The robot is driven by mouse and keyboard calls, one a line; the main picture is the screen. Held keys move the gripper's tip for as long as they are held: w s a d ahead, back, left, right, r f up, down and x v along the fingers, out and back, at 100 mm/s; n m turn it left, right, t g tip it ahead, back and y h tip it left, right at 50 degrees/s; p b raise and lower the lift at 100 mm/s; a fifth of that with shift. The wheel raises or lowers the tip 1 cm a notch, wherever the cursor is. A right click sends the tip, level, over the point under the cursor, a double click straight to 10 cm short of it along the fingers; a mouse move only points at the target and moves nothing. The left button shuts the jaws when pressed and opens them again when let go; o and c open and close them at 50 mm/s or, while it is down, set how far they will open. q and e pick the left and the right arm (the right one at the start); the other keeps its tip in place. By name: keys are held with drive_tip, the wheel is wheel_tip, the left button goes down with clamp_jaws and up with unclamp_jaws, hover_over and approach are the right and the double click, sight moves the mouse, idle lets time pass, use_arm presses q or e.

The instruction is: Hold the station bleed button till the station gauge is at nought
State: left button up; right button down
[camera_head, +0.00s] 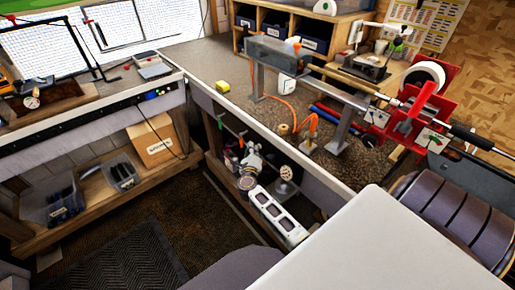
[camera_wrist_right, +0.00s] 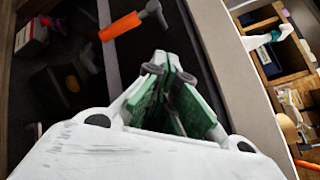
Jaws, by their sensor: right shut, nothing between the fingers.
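My right gripper (camera_head: 251,150) hangs in front of the bench's front edge, with its small fingers hard to make out in the head view. In the right wrist view the green-padded fingers (camera_wrist_right: 168,66) meet at their tips, shut and empty. A small round dial (camera_head: 287,172) with a pale face shows just right of the gripper, below the bench top. Another small dial (camera_head: 31,102) stands on the left bench. I cannot tell which is the station gauge, and neither reading is legible. I cannot pick out the bleed button. My left gripper is out of view.
The bench top (camera_head: 209,62) carries a yellow block (camera_head: 222,87), an orange hose (camera_head: 284,109) and a red clamp fixture (camera_head: 420,112). In the wrist view, an orange-handled tool (camera_wrist_right: 121,26) is near the fingers. Bins and a cardboard box (camera_head: 153,139) sit under the left bench.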

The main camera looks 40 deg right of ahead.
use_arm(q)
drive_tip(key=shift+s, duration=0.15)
use_arm(e)
drive_tip(key=shift+a, duration=0.15)
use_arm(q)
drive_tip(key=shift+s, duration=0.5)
use_arm(e)
drive_tip(key=shift+a, duration=0.75)
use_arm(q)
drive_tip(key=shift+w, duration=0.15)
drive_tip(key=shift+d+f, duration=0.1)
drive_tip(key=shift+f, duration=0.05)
use_arm(e)
drive_tip(key=a, duration=0.5)
drive_tip(key=shift+s, duration=0.25)
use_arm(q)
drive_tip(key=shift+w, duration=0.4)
